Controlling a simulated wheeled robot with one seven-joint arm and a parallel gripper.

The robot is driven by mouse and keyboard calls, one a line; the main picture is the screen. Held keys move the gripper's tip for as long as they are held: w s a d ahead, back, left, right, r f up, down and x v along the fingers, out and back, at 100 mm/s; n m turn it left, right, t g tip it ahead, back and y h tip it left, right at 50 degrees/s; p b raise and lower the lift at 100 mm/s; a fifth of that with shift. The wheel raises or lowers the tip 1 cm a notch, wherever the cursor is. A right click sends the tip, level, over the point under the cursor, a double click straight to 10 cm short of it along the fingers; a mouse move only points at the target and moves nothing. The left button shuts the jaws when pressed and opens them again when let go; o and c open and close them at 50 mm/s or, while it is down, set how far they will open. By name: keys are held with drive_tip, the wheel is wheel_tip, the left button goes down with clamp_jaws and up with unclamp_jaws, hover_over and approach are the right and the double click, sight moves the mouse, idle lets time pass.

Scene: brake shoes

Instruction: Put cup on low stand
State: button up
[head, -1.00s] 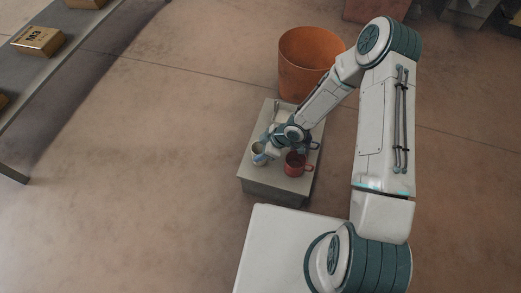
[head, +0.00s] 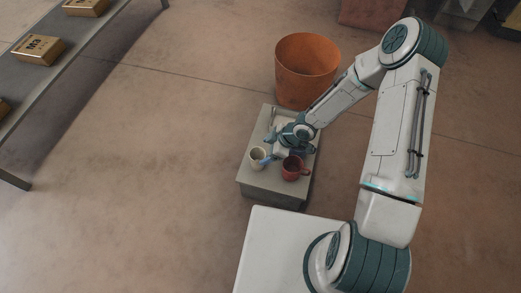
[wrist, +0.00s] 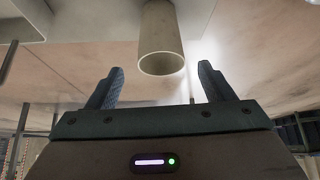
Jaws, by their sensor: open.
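A pale cream cup (head: 257,161) stands upright on the left part of a low grey stand (head: 262,188) in the head view. In the wrist view the cup (wrist: 160,25) shows upside down, its open rim towards me, centred just beyond the fingertips. My gripper (wrist: 160,76) is open and empty, and its two dark blue fingers are apart from the cup. In the head view my gripper (head: 268,155) is just right of the cup, and my wrist hides part of the stand.
A red mug (head: 292,168) stands on the same stand, close to the right of my gripper. A thin grey object (head: 273,116) is at the stand's back. An orange bin (head: 306,72) stands behind it. A conveyor with gold boxes (head: 38,50) is far left; the floor between is clear.

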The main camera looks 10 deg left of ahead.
drive_tip(key=w+d+r+m+t+h+p, duration=0.25)
drive_tip(key=d+r+m+h, duration=0.5)
drive_tip(key=d+r, duration=1.35)
drive_tip(key=s+d+r+m, duration=0.1)
drive_tip(key=s+r+m, duration=1)
drive_tip(key=s+r, duration=0.4)
wheel_tip(320, 180, up, 4)
drive_tip(key=shift+s+d+f+g+y+p, duration=0.15)
drive_tip(key=shift+s+d+g+y+p, duration=0.05)
drive_tip(key=shift+d+g+y+p, duration=0.25)
